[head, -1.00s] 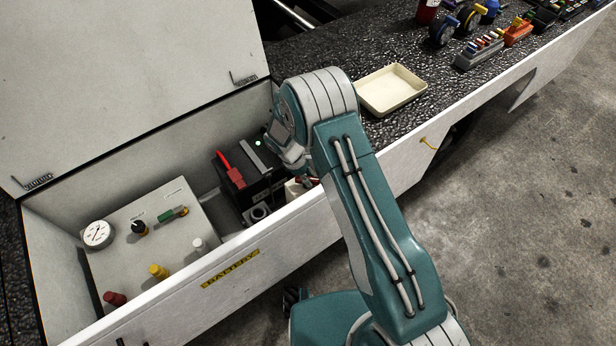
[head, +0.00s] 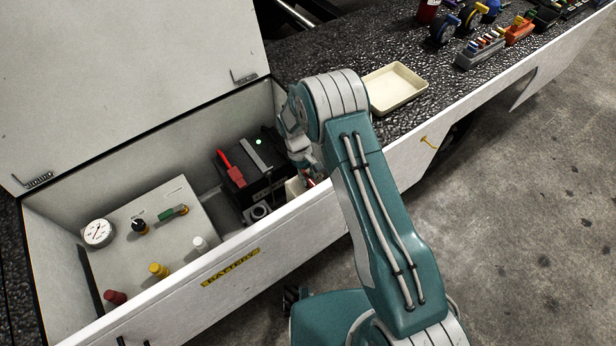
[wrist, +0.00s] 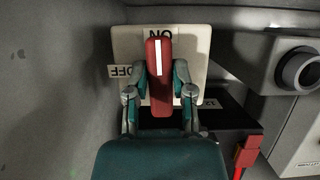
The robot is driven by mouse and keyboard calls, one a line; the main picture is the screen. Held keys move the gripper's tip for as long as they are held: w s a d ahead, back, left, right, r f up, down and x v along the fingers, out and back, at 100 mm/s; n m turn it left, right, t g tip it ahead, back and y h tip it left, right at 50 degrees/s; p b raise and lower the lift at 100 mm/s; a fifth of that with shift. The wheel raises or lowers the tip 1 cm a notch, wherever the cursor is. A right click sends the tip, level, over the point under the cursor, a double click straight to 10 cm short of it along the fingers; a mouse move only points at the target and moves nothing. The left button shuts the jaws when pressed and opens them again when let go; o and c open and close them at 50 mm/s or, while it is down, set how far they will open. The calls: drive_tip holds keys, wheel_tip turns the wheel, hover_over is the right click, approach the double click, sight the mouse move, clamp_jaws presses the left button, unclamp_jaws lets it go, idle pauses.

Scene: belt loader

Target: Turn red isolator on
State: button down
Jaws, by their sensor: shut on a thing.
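The red isolator handle (wrist: 158,85) has a white stripe and sits in front of a pale plate (wrist: 190,45) in the wrist view. The plate carries an upside-down ON label (wrist: 160,33) at its top and an OFF label (wrist: 121,71) at its left. The stripe is upright in the picture, in line with ON. My gripper (wrist: 166,76) is shut on the handle, one finger on each side. In the head view the pale plate (head: 294,188) shows low beside my gripper, inside the open battery box (head: 160,298); my arm hides most of the handle.
A black battery (head: 250,165) with a red lever and a green light stands left of my gripper. A panel with a gauge (head: 98,233) and several knobs fills the box's left part. The raised lid (head: 130,80) stands behind. A cream tray (head: 395,88) sits on the worktop.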

drive_tip(key=shift+w+m, duration=0.1)
drive_tip(key=shift+m, duration=0.2)
drive_tip(key=shift+c, duration=2.4)
unclamp_jaws()
drive_tip(key=v, duration=1.2)
drive_tip(key=shift+d, duration=0.1)
